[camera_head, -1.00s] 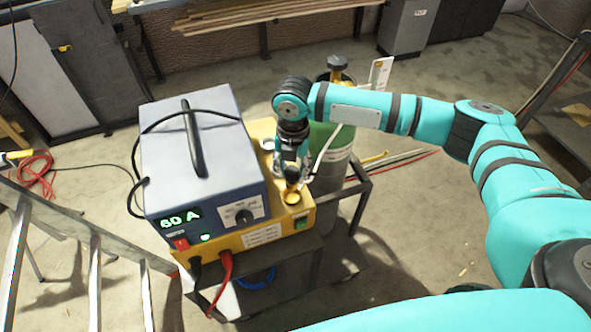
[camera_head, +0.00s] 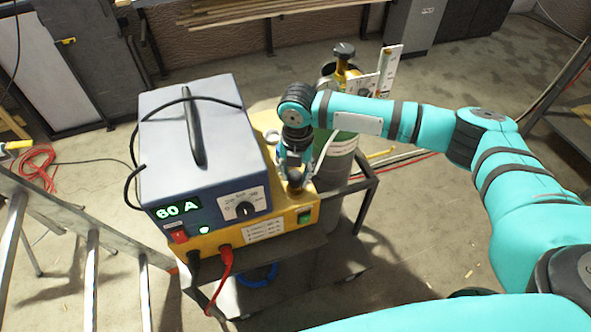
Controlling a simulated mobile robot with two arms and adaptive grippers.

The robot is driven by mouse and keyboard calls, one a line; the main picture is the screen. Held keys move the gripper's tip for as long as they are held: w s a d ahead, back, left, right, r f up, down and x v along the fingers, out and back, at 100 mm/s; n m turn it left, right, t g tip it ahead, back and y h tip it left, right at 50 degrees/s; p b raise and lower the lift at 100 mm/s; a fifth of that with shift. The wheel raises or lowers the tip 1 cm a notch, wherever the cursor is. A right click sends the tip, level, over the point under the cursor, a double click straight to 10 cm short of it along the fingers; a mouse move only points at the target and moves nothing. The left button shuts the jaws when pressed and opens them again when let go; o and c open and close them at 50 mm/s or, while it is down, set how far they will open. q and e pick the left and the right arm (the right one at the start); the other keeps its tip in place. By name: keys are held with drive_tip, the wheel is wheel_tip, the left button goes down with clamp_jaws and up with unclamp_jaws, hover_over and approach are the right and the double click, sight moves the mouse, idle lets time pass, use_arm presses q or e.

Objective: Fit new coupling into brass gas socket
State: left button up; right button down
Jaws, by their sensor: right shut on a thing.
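My right gripper (camera_head: 293,171) is above the front right part of the yellow machine base (camera_head: 267,232), beside the blue-grey welding unit. It points down and is shut on a small dark coupling (camera_head: 296,183). The coupling is at the place of the brass gas socket and covers it in this view. I cannot tell whether the coupling is inside the socket or just above it. My left gripper is not in view.
The welding unit (camera_head: 200,150) with a lit 60 A display stands close left of the gripper. A green-and-grey gas cylinder (camera_head: 336,165) stands behind right. A stepladder (camera_head: 92,262) is at the left.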

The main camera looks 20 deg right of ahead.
drive_tip(key=shift+f+p, duration=0.2)
drive_tip(key=shift+p, duration=0.95)
idle(1.8)
drive_tip(key=c, duration=0.8)
unclamp_jaws()
drive_tip(key=shift+c, duration=0.2)
wheel_tip(320, 180, up, 12)
drive_tip(key=shift+s+d, duration=0.1)
